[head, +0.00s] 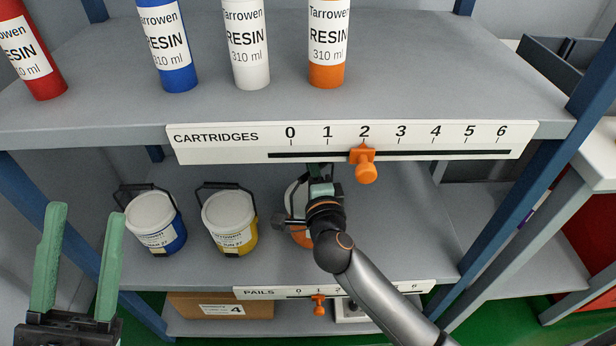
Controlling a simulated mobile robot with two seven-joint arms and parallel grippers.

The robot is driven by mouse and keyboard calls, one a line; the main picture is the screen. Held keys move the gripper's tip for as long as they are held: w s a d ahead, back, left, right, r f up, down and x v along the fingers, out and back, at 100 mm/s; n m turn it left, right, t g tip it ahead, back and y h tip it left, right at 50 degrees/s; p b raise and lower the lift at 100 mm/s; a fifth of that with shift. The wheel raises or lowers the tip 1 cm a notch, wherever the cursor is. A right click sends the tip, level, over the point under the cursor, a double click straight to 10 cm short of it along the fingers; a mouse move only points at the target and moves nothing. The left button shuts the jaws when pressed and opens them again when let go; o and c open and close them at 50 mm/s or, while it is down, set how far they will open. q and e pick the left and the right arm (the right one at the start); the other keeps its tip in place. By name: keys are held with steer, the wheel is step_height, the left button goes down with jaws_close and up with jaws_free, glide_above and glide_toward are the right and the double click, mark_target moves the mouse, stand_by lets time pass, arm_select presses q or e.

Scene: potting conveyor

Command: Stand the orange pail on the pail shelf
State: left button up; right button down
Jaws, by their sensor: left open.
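The orange pail (300,238) is at the pail shelf (400,240), right of the yellow pail. My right arm and gripper hide most of it; only part of its white side and orange lower band show. Whether its base touches the shelf is hidden. My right gripper (322,188) is at the pail's upper part, seen from behind; its fingers are mostly hidden, so I cannot tell whether they are closed on it. My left gripper (76,270), with green fingers wide apart, is empty at the lower left, in front of the rack.
A blue pail (155,222) and a yellow pail (230,222) stand left of it, handles up. The upper shelf (110,105) overhangs, with several resin cartridges and a cartridges scale (220,145) with an orange slider. A pails scale (262,293) edges the lower shelf. A blue post (520,190) stands right.

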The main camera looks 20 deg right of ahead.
steer(key=shift+w+a+f, duration=0.1)
steer(key=shift+w, duration=0.1)
step_height(320, 180, down, 3)
steer(key=b, duration=0.3)
steer(key=shift+w+a, duration=0.1)
steer(key=shift+w, duration=0.05)
steer(key=shift+f, duration=0.15)
arm_select(q)
steer(key=f, duration=0.3)
steer(key=shift+w+d+f+n, duration=0.1)
steer(key=shift+d+f+n, duration=0.1)
steer(key=shift+f+n, duration=0.15)
arm_select(e)
steer(key=shift+f, duration=0.1)
steer(key=c, duration=0.8)
jaws_free()
steer(key=shift+f, duration=0.2)
steer(key=shift+c, duration=0.2)
arm_select(q)
steer(key=shift+r, duration=0.15)
arm_select(e)
steer(key=shift+r, duration=0.15)
